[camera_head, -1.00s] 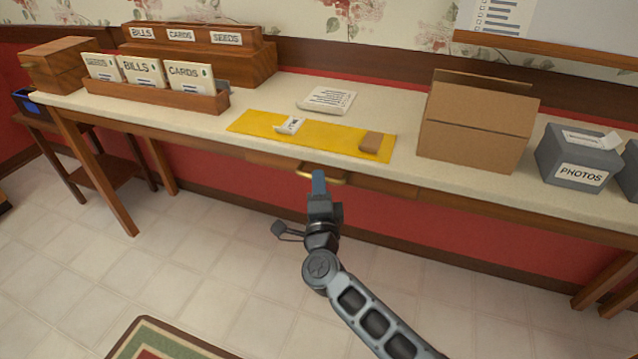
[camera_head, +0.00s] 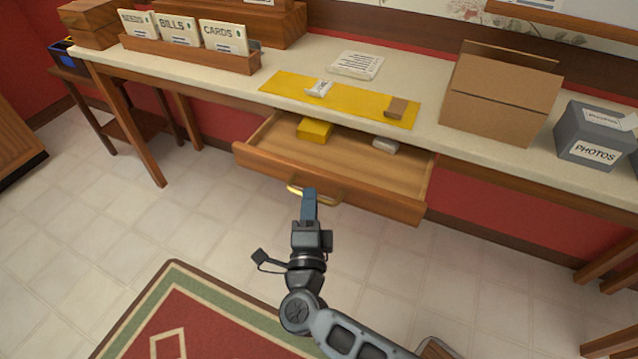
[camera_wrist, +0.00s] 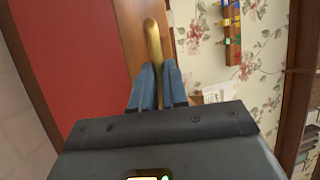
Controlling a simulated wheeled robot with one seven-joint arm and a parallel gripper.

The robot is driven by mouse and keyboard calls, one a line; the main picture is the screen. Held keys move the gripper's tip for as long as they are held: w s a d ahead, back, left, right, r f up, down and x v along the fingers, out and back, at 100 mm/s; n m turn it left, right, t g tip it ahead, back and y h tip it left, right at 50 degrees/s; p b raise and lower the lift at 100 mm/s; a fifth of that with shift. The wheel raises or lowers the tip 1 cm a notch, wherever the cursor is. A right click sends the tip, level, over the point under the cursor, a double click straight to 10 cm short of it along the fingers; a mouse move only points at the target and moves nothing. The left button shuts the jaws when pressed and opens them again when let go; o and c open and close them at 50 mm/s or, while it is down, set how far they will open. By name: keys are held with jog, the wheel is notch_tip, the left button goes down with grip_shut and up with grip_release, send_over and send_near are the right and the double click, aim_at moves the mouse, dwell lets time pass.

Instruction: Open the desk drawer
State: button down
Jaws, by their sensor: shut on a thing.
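The desk drawer (camera_head: 330,190) is pulled well out from under the desk top in the head view. Its brass handle (camera_head: 326,197) is on the middle of the wooden front; the handle also shows in the wrist view (camera_wrist: 152,42). My gripper (camera_head: 309,192) is shut on the handle with its blue fingers, which partly hide it. Inside the drawer lie a yellow box (camera_head: 314,130) and a small pale grey item (camera_head: 386,145). The desk (camera_head: 450,152) has a pale top and wooden legs.
On the desk are a yellow mat (camera_head: 350,101), a white paper pad (camera_head: 357,65), an open cardboard box (camera_head: 499,95), a grey photo box (camera_head: 594,137) and a wooden card rack (camera_head: 190,52). A patterned rug (camera_head: 215,318) lies on the clear tiled floor.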

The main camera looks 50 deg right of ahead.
jog(key=shift+s+a, duration=0.25)
jog(key=shift+a, duration=0.4)
jog(key=c, duration=1.4)
grip_release()
jog(key=shift+b+v, duration=0.35)
jog(key=shift+v, duration=3.55)
jog(key=shift+f, duration=0.1)
jog(key=s+r+n+y+p, duration=0.1)
jog(key=s+r+n+y, duration=0.4)
jog(key=s+n, duration=0.3)
jog(key=s+r+n+y+p, duration=0.1)
jog(key=s+r+n+y, duration=0.3)
jog(key=s+n, duration=0.5)
jog(key=s+a+r+n+t+y+p, duration=0.1)
jog(key=s+r+n+y, duration=0.4)
jog(key=s+r+n, duration=0.3)
jog(key=shift+s+r+n+y+p, duration=0.15)
jog(key=shift+s+n+y+p, duration=0.2)
jog(key=shift+n, duration=0.45)
